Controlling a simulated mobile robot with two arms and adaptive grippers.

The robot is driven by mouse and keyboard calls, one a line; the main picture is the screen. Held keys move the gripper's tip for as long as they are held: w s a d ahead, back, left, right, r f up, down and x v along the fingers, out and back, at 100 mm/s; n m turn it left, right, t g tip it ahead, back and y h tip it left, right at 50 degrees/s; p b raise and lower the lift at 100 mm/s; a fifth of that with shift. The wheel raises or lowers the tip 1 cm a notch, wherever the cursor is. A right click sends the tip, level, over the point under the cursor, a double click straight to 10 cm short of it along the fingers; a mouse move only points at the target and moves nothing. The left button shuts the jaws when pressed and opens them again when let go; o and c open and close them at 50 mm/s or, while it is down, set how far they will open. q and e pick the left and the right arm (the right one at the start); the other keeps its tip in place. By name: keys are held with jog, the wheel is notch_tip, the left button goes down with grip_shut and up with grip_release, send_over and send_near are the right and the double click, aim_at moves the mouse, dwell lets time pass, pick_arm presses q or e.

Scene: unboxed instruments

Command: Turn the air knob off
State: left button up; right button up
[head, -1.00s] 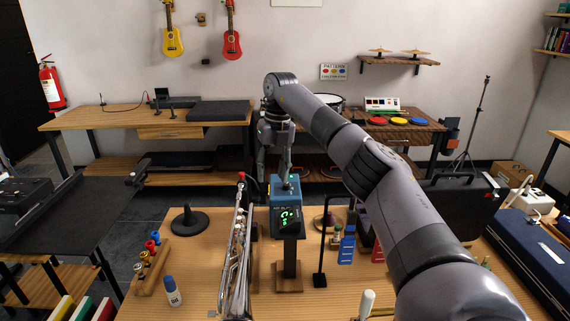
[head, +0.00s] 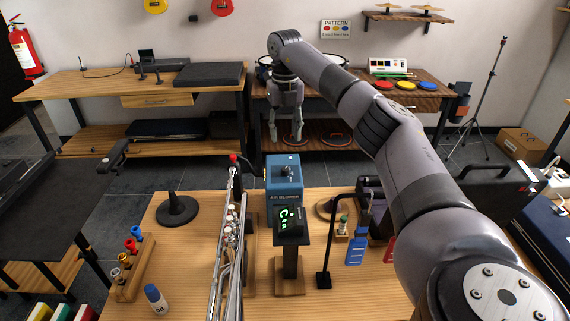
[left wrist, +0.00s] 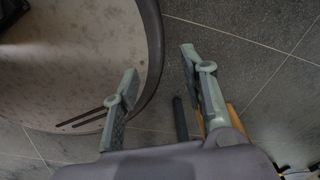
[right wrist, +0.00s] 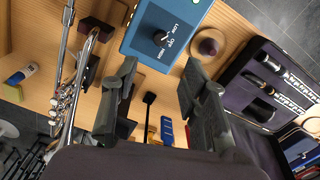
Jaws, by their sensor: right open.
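The blue box (head: 284,190) with white lettering stands on the wooden table and carries a black knob (head: 286,171) on its top. In the right wrist view the knob (right wrist: 162,38) sits among the labels LOW, OFF and HIGH; I cannot tell for certain which one it points to. A small green light shows on the box top in the head view. My right gripper (head: 285,138) is open and empty, apart from the knob, above and beyond the box. My left gripper (left wrist: 158,65) is open and empty over the floor in the left wrist view.
A silver trumpet (head: 229,245) stands just left of the box. A black device with a green display (head: 290,222) is on a stand in front.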

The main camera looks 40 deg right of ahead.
aim_at(285, 168)
notch_tip(285, 168, down, 12)
jog(key=shift+d+r+p, duration=0.1)
jog(key=shift+p, duration=0.6)
grip_shut()
